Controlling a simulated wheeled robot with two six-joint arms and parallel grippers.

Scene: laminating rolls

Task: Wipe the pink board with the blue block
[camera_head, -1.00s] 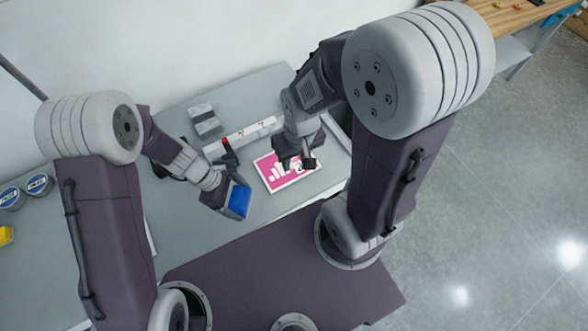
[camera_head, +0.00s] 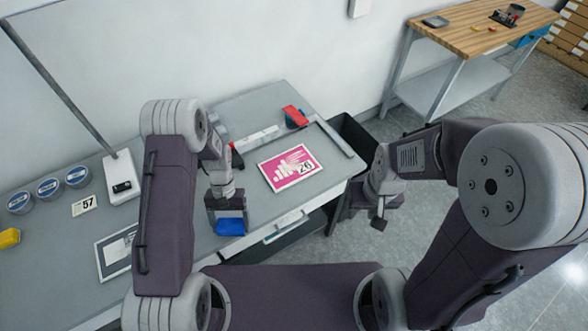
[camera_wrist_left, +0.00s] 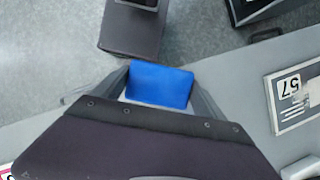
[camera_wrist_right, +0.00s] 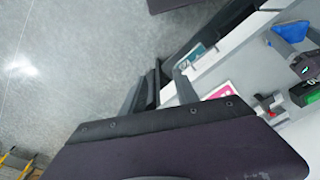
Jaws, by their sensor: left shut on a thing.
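The pink board (camera_head: 278,176), with white shapes and the number 26, lies flat on the grey table; part of it shows in the right wrist view (camera_wrist_right: 220,91). My left gripper (camera_head: 229,214) is shut on the blue block (camera_head: 230,227), left of and nearer than the board, at the table's front side. The block sits between the fingers in the left wrist view (camera_wrist_left: 158,86); whether it touches the table I cannot tell. My right gripper (camera_head: 379,217) is right of the table, away from the board, with its fingers apart and nothing seen between them.
Several blue-lidded tins (camera_head: 48,188) stand at far left. A black bin (camera_head: 352,140) is beyond the right edge.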

